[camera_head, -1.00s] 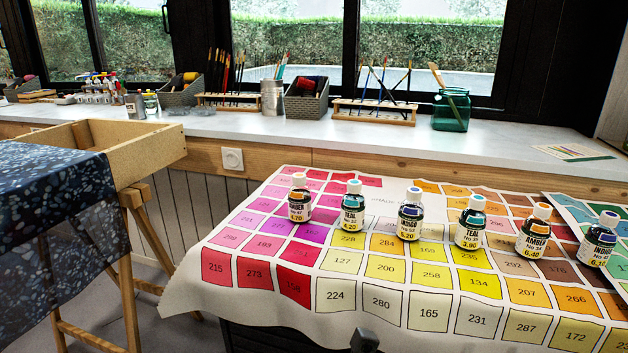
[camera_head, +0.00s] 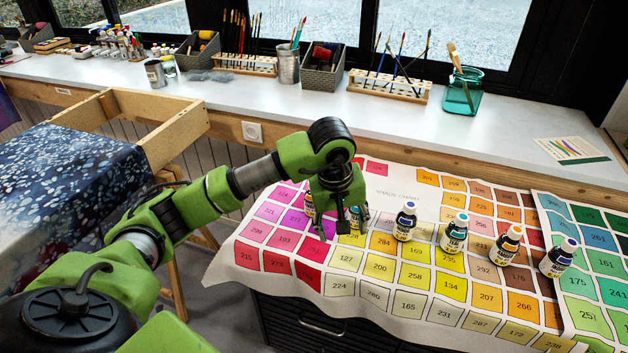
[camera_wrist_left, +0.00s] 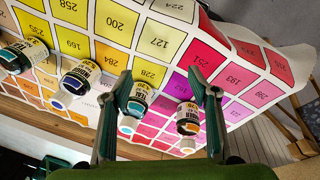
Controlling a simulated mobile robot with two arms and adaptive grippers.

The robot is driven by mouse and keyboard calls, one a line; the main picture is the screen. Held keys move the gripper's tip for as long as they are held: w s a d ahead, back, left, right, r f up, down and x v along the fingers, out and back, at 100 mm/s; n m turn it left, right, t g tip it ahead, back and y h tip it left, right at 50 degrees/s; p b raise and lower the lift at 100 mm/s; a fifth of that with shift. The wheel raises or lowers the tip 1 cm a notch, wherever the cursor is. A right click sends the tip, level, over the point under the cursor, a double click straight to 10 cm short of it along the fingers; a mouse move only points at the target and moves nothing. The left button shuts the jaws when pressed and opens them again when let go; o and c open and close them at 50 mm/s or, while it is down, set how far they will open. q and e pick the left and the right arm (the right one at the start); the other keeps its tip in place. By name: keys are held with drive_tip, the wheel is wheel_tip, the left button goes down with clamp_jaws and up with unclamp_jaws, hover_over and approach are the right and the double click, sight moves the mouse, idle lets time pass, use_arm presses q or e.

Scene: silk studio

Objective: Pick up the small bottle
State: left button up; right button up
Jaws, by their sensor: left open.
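Several small dark bottles with white labels stand in a row on the colour chart (camera_head: 338,288). From left to right they are amber (camera_head: 309,205), teal (camera_head: 361,216), indigo (camera_head: 405,222), teal (camera_head: 453,234), amber (camera_head: 505,247) and indigo (camera_head: 557,259). My left gripper (camera_head: 332,226) is open and empty, pointing down near the two leftmost bottles and partly hiding both. In the left wrist view, the left gripper's fingers (camera_wrist_left: 160,88) frame the teal bottle (camera_wrist_left: 135,105) near the left finger and the amber bottle (camera_wrist_left: 188,120) near the right finger. My right gripper is out of view.
The indigo bottle (camera_wrist_left: 80,77) stands close beside the teal one. Behind the chart is a windowsill counter (camera_head: 330,105) with brush racks, boxes and a green jar (camera_head: 462,92).

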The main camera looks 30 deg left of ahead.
use_arm(q)
drive_tip(key=w+a+r+t+y+p, duration=0.1)
drive_tip(key=w+a+r+y+p, duration=0.15)
drive_tip(key=a+r, duration=0.55)
hover_over(309, 207)
drive_tip(key=d, duration=0.1)
drive_tip(key=shift+y, duration=0.35)
drive_tip(key=f, duration=0.8)
drive_tip(key=shift+w+d, duration=0.2)
drive_tip(key=shift+w, duration=0.05)
drive_tip(key=shift+p+x, duration=0.5)
drive_tip(key=shift+x, duration=2.4)
drive_tip(key=shift+w+a+r, duration=0.1)
drive_tip(key=shift+w, duration=0.05)
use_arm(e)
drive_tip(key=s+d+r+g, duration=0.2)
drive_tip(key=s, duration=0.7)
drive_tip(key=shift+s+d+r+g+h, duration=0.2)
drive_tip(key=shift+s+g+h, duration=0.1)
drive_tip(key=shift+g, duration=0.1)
use_arm(q)
drive_tip(key=shift+c, duration=0.3)
drive_tip(key=c, duration=1.2)
